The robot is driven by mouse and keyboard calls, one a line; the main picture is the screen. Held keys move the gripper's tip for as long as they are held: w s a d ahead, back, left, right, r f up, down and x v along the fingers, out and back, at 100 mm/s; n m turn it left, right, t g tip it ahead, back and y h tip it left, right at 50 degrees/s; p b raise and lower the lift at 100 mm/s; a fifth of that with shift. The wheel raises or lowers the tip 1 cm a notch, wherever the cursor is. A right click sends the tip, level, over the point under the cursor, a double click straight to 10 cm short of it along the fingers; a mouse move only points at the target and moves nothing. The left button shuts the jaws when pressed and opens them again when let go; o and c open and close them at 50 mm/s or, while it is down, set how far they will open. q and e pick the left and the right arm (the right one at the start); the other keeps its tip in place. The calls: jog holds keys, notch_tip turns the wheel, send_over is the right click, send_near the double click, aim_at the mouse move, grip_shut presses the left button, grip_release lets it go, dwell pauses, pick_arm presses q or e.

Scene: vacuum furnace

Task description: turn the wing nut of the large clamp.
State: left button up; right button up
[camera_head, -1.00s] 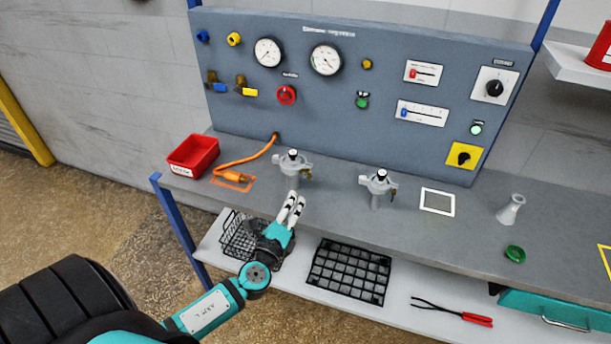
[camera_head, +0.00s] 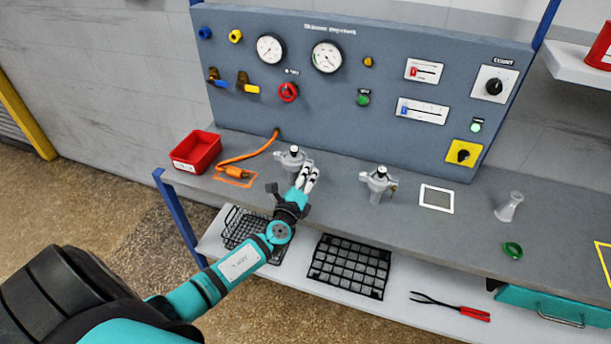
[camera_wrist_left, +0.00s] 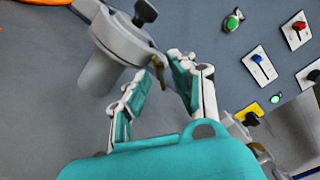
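Two grey metal clamp fittings with black knobs stand on the bench, one left (camera_head: 292,155) and one right (camera_head: 377,179). Their sizes look alike, so I cannot tell which is the large clamp. My left gripper (camera_head: 307,177) is at the front right of the left clamp, pointing at it. In the left wrist view that clamp (camera_wrist_left: 108,52) stands just beyond the fingers, with its small brass wing nut (camera_wrist_left: 158,63) ahead of the gap between them. The left gripper (camera_wrist_left: 160,92) is open and empty. The right clamp's brass wing nut (camera_head: 393,188) faces right. My right gripper is out of view.
A red bin (camera_head: 195,151) and an orange hose (camera_head: 250,155) lie left of the clamps. The gauge panel (camera_head: 330,100) rises behind. A white-framed square (camera_head: 437,198), a glass flask (camera_head: 508,207) and a green ring (camera_head: 513,249) are to the right. Wire baskets (camera_head: 350,266) sit on the shelf below.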

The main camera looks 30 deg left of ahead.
pick_arm(q)
grip_shut()
jog(key=m, duration=0.7)
jog(key=shift+a, duration=0.1)
jog(key=shift+a+m, duration=0.1)
jog(key=shift+m, duration=2.1)
jog(key=shift+f, duration=0.1)
